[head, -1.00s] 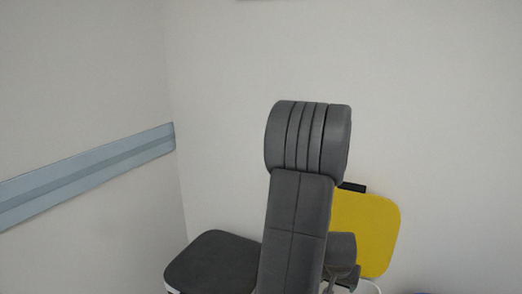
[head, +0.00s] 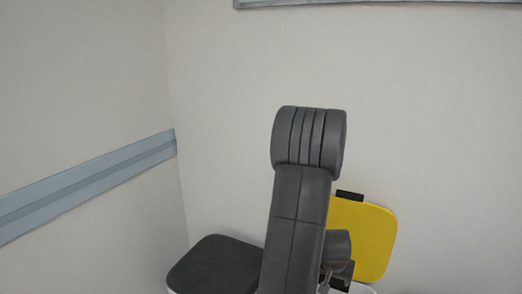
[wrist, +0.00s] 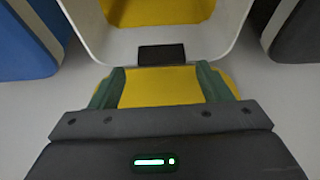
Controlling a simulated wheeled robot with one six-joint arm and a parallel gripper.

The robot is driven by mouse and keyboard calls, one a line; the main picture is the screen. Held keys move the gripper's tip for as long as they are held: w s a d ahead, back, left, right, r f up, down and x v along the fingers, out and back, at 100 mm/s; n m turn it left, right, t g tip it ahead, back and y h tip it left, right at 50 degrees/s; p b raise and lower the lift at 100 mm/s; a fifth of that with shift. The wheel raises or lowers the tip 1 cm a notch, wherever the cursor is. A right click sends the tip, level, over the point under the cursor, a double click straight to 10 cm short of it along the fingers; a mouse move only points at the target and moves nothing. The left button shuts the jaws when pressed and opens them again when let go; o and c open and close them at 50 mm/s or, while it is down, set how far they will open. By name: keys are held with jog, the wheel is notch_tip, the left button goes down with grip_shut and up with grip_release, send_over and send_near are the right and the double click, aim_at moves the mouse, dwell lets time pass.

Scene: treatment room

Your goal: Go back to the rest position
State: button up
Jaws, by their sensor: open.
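My gripper (wrist: 160,82) shows in the wrist view with its two green fingers apart and nothing held between them. A yellow panel (wrist: 158,93) shows between and beyond the fingers, and I cannot tell its exact distance from them. In the head view, my dark grey arm (head: 298,215) rises in the middle, and my gripper cannot be made out there.
Beyond the fingers is a white-walled bin (wrist: 105,45) with a yellow inside. A blue bin (wrist: 25,45) and a dark bin (wrist: 298,35) flank it. In the head view, a raised yellow lid (head: 370,240) and a dark lid (head: 215,265) stand near walls.

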jog(key=w+a+r+n+p, duration=0.2)
jog(key=w+a+r+p, duration=0.1)
jog(key=a+r+p, duration=0.6)
jog(key=w+a+r+n+y+p, duration=0.1)
jog(key=w+a+r+n+p, duration=0.1)
jog(key=a+r+p, duration=0.8)
jog(key=shift+w+r+y+p, duration=0.3)
jog(key=shift+w+r+p, duration=0.15)
jog(key=shift+r+p, duration=3.4)
jog(key=shift+a, duration=0.1)
